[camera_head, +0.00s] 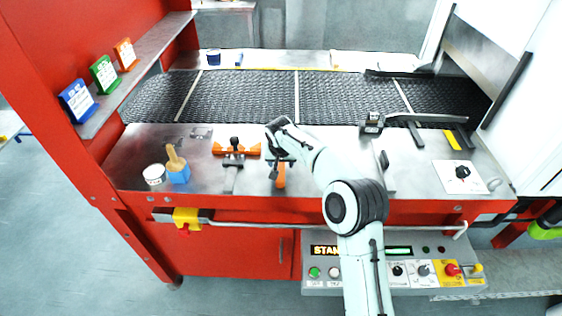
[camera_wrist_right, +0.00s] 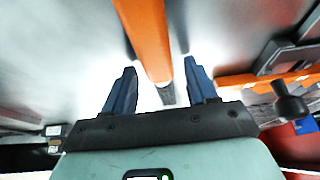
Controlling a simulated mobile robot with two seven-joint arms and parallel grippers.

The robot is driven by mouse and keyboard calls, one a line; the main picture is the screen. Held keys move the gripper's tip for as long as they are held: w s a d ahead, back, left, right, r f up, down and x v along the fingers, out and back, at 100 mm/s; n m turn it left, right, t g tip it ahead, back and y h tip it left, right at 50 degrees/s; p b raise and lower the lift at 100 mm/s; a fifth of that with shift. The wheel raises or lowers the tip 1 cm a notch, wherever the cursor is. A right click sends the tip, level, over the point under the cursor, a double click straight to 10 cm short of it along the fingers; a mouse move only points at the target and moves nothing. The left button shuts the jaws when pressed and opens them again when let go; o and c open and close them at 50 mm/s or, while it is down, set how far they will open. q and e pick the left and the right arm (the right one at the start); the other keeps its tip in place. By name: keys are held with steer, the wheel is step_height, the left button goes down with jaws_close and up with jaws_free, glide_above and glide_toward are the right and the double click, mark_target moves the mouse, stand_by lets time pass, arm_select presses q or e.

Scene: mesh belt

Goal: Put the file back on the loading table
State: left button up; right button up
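The file shows its orange handle (camera_head: 281,178) on the grey loading table (camera_head: 215,184), pointing to the front edge. My right gripper (camera_head: 281,162) is over it and hides part of it. In the right wrist view the orange handle (camera_wrist_right: 150,40) runs between the two dark blue fingers of my right gripper (camera_wrist_right: 160,88) and ends in a short dark piece. Gaps show on both sides, so the gripper is open and not clamped on it. The file appears to lie on the table top. My left gripper is not in view.
An orange clamp (camera_head: 235,151) stands just left of the file. A blue pot (camera_head: 179,175) with a brush and a white tin (camera_head: 154,174) are further left. The mesh belt (camera_head: 245,98) lies behind. A black-knobbed plate (camera_head: 460,176) is at the right.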

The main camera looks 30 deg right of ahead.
steer(key=v, duration=1.2)
steer(key=shift+a+r, duration=0.1)
